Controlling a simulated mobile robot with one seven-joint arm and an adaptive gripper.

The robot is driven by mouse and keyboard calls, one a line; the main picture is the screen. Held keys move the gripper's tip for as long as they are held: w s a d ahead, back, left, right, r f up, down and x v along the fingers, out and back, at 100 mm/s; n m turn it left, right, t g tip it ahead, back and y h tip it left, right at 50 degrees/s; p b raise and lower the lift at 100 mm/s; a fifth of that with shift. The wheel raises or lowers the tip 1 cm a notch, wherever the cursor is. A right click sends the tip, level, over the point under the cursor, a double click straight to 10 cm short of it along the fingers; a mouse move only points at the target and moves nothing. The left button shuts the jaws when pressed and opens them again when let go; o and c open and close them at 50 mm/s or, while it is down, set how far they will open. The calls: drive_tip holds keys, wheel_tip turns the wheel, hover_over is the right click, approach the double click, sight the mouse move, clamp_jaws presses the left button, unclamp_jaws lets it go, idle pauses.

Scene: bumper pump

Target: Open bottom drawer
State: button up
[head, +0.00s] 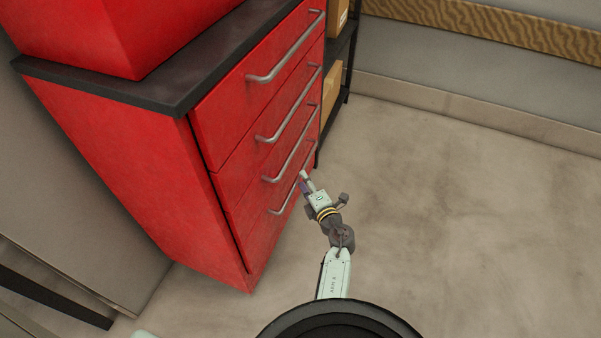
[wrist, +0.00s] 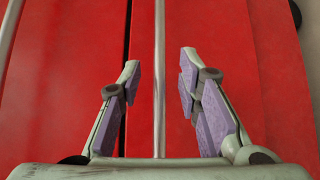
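The red cabinet's bottom drawer (head: 264,234) looks shut, its front in line with the drawers above. Its grey bar handle (head: 284,203) is the lowest of the handles. My gripper (head: 303,177) is at this handle, in front of the drawer face, and covers part of it in the head view. In the wrist view my gripper (wrist: 160,75) is open, with purple pads on both fingers. A grey handle bar (wrist: 160,110) runs lengthwise between the fingers, with a gap visible on each side. The depth between fingertips and bar is hard to tell.
The drawers above, such as the top drawer (head: 235,105), are also shut. Another handle (wrist: 10,40) shows at the wrist view's left edge. A dark shelf with boxes (head: 335,85) stands beyond the cabinet. The floor (head: 450,210) to the right is clear.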

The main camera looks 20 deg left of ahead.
drive_tip(key=shift+x, duration=2.3)
drive_tip(key=shift+s, duration=0.1)
clamp_jaws()
